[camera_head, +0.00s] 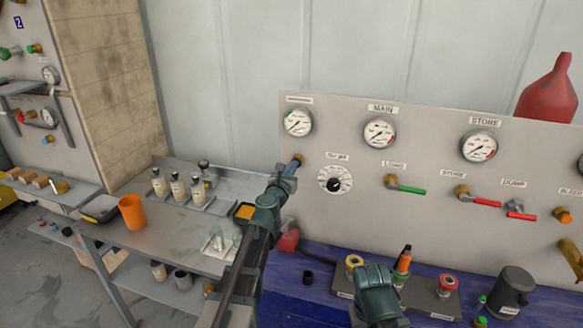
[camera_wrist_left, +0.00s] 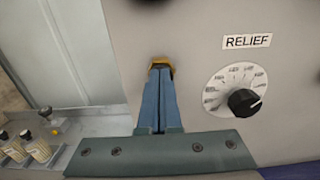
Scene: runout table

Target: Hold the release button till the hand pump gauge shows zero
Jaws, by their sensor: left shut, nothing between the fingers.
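My left gripper (camera_head: 292,166) is shut and empty, reaching up to the panel. Its blue fingertips (camera_wrist_left: 160,72) are at a brass-coloured fitting (camera_head: 299,157), which also shows behind them in the left wrist view (camera_wrist_left: 161,61). The fingers hide most of this fitting, so I cannot tell whether it is pressed in. Directly above it is a round gauge (camera_head: 298,122) with a green mark; its label and exact reading are too small to read. A teal part of my right arm (camera_head: 378,296) shows at the bottom, its fingers not clear.
The RELIEF dial (camera_wrist_left: 244,101) is right of the fingers; it also shows in the head view (camera_head: 335,180). Further right are the MAIN gauge (camera_head: 379,133), STORE gauge (camera_head: 479,146) and several levers. A bench (camera_head: 170,235) with bottles and an orange cup (camera_head: 132,212) stands left.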

